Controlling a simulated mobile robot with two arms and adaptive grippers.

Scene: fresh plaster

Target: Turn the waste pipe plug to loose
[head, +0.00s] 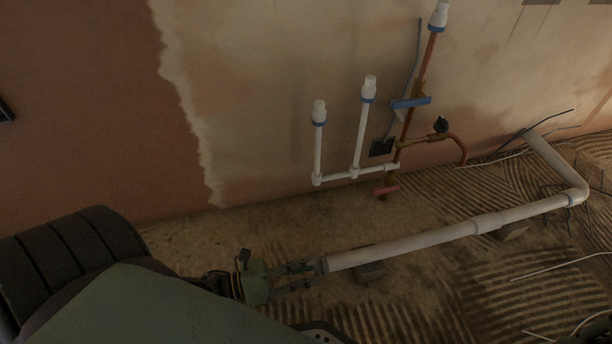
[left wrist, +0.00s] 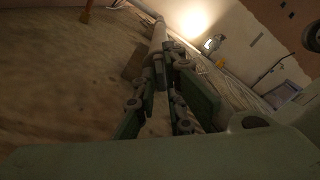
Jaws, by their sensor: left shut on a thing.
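The waste pipe (head: 430,238) is a long pale grey pipe running low over the floor, with an elbow at the right. Its near end carries the plug (head: 323,265), a darker end piece. My left gripper (head: 312,267) is at this end, its fingers closed around the plug. In the left wrist view my left gripper (left wrist: 162,82) also has its fingers on both sides of the pipe end, and the pipe (left wrist: 158,38) runs away from it. The fingers hide much of the plug. My right gripper is not clearly in view.
A block (head: 370,271) supports the pipe near its end. White capped pipes (head: 361,125) and a copper pipe with a blue-handled valve (head: 411,102) stand against the half-plastered wall. Loose cables (head: 560,267) lie on the ridged floor at the right.

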